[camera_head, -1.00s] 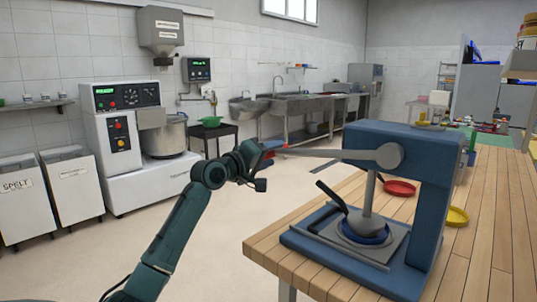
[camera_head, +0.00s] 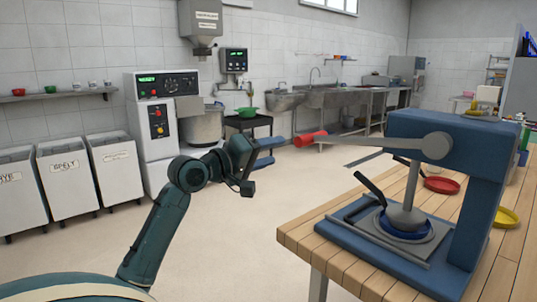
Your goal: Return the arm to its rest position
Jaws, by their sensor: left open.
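My left arm comes up from the bottom left in the head view. Its gripper (camera_head: 268,152) is open and empty, with the two blue-grey fingers apart. It stands over the floor, left of the red handle end (camera_head: 305,140) of the lever, with a gap between them. The lever belongs to a blue press (camera_head: 482,190) on the wooden table. A grey plunger (camera_head: 404,212) stands in the press over a blue round dish (camera_head: 408,232). My right gripper does not show.
The wooden table (camera_head: 318,242) fills the lower right, with a red dish (camera_head: 442,185) and a yellow dish (camera_head: 506,217) behind the press. White bins (camera_head: 70,183) and a mixer (camera_head: 155,120) line the wall. The floor (camera_head: 240,235) between is clear.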

